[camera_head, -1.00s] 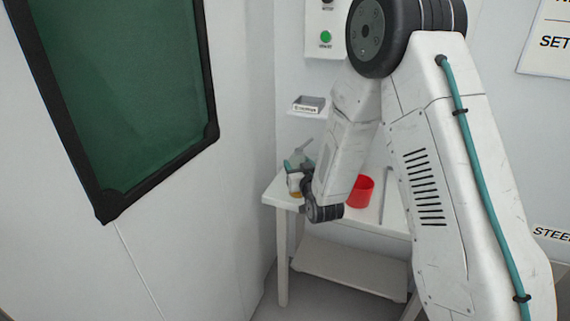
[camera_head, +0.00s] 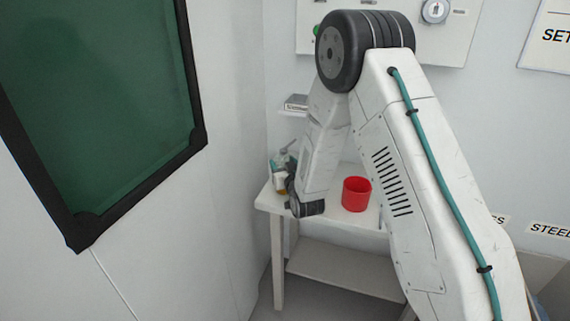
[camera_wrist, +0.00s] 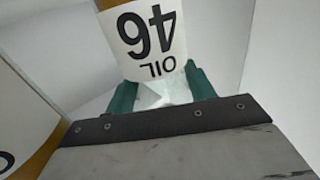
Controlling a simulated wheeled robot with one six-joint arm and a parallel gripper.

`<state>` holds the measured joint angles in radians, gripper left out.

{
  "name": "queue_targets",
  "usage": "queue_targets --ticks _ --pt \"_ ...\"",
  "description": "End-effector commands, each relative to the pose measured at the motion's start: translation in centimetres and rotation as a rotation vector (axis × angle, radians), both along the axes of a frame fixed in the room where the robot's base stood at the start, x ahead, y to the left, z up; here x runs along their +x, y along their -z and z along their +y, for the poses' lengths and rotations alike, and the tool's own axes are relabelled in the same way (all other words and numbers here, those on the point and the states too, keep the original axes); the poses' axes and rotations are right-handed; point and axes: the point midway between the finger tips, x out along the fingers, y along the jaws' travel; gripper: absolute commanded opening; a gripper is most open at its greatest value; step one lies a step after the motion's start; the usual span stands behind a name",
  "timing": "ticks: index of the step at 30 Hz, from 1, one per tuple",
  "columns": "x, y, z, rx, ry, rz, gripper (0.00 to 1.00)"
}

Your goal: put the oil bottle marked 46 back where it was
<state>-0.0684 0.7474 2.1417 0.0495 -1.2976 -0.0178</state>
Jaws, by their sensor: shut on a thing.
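The oil bottle marked 46 (camera_wrist: 152,38) fills the top middle of the wrist view, its white label reading "46 OIL" upside down. My gripper (camera_wrist: 162,88) has its two teal fingers on either side of this bottle, shut on it. In the head view my gripper (camera_head: 286,172) is small and partly hidden by my wrist, over the left end of the white table (camera_head: 340,228). Whether the held bottle touches the table cannot be told. A second container with a white label and amber parts (camera_wrist: 22,105) stands at the left edge of the wrist view, its marking cut off.
A red cup (camera_head: 356,194) stands on the table to the right of my gripper. A small wall shelf (camera_head: 293,108) is behind my arm. A white wall with a dark green window (camera_head: 95,95) closes off the left side. A lower shelf (camera_head: 340,268) is under the table.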

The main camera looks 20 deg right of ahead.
Motion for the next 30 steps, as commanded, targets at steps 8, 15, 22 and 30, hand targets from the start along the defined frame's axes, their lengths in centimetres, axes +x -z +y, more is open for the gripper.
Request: queue_targets --ticks 8,15,22,30 --pt "0.0 0.3 -0.3 0.0 0.003 0.001 0.68" --pt "0.0 0.2 -0.4 0.0 0.005 0.001 0.76" --pt "-1.1 0.0 -0.5 0.0 0.005 0.003 0.76" --pt "-6.7 -0.1 -0.5 0.0 0.005 0.003 0.76"
